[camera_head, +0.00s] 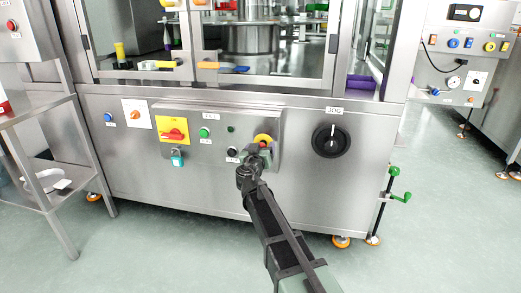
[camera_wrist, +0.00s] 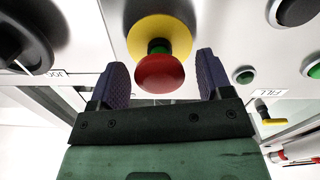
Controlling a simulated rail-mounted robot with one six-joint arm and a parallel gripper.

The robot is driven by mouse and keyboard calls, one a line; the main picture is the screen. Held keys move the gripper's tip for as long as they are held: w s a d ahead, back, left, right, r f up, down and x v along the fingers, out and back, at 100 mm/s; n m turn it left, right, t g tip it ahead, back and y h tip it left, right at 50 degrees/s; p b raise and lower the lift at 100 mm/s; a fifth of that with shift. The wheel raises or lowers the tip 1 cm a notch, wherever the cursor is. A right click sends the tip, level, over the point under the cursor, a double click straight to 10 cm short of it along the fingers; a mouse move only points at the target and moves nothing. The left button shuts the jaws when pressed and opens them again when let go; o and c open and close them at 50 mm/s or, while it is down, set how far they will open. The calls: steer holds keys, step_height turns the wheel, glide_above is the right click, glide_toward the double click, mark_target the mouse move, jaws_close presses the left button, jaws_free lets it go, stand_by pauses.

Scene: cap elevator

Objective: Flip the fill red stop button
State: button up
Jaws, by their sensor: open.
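The red stop button (camera_wrist: 160,72) is a red mushroom head on a short green neck with a yellow collar (camera_wrist: 160,36). In the head view its yellow collar (camera_head: 262,138) shows at the right end of the FILL control box (camera_head: 222,152), with the red head mostly hidden by my gripper (camera_head: 258,153). In the wrist view my gripper (camera_wrist: 162,63) is open, with one dark finger on each side of the red head. Gaps show between both fingers and the button, so neither visibly touches it. The wrist view appears upside down.
The FILL box also carries a green button (camera_head: 204,132), a black button (camera_head: 233,152) and a red rotary switch on a yellow plate (camera_head: 171,130). A large black JOG dial (camera_head: 329,141) is to the right. A metal side table (camera_head: 30,115) stands at left.

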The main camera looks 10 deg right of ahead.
steer(key=v, duration=1)
steer(key=shift+s+a, duration=0.15)
steer(key=shift+s, duration=0.2)
steer(key=s+d+f+n+g+h+p, duration=0.1)
steer(key=s+d+f+g+p, duration=0.1)
steer(key=s+d+f+g, duration=0.6)
steer(key=s+a+n+g+y+p, duration=0.1)
steer(key=s+a+g+y+p, duration=0.2)
steer(key=s, duration=0.5)
steer(key=s+a+n+g+y+p, duration=0.1)
steer(key=s+g+y+p, duration=0.3)
steer(key=s, duration=0.3)
step_height(320, 180, up, 39)
steer(key=s+d+g+y+p, duration=0.1)
steer(key=p, duration=3.8)
steer(key=shift+d+m+g, duration=0.3)
steer(key=shift+d, duration=0.1)
